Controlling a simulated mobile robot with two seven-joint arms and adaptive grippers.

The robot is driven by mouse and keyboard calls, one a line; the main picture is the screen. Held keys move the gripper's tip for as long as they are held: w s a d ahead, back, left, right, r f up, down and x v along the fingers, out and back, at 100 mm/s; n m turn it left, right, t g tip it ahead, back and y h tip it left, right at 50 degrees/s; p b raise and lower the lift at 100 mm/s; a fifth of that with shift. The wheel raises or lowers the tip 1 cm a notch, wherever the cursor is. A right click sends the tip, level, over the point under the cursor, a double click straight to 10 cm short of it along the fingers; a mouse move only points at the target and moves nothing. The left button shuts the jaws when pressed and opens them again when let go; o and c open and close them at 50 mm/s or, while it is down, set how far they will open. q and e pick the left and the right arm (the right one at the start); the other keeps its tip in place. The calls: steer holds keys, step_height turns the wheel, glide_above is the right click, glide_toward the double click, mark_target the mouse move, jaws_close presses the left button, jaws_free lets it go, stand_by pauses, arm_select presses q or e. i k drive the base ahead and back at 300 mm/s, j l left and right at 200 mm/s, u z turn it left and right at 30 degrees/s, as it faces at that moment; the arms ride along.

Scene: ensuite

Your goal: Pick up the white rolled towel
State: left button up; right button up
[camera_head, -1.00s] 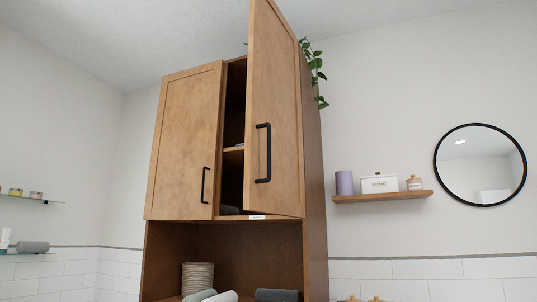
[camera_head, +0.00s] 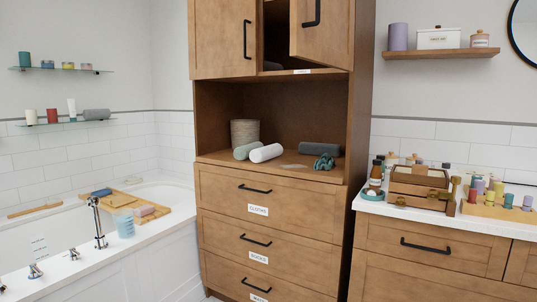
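The white rolled towel (camera_head: 266,153) lies on the open shelf of the wooden cabinet, near the shelf's front edge. A grey-green rolled towel (camera_head: 246,150) lies just left of it, very close or touching. A dark grey rolled towel (camera_head: 320,149) lies to its right with a gap between. Neither of my grippers is in the head view.
A woven basket (camera_head: 245,132) stands behind the towels, and a teal bundle (camera_head: 324,162) lies at the shelf's right. The upper right cabinet door (camera_head: 322,30) stands ajar above. A bathtub (camera_head: 60,235) is left, a cluttered counter (camera_head: 400,207) right.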

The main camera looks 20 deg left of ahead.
mark_target(260, 156)
steer(key=i+j+z, duration=0.15)
steer(key=j, duration=0.6)
steer(key=j+z, duration=0.15)
steer(key=j, duration=0.55)
steer(key=i, duration=0.05)
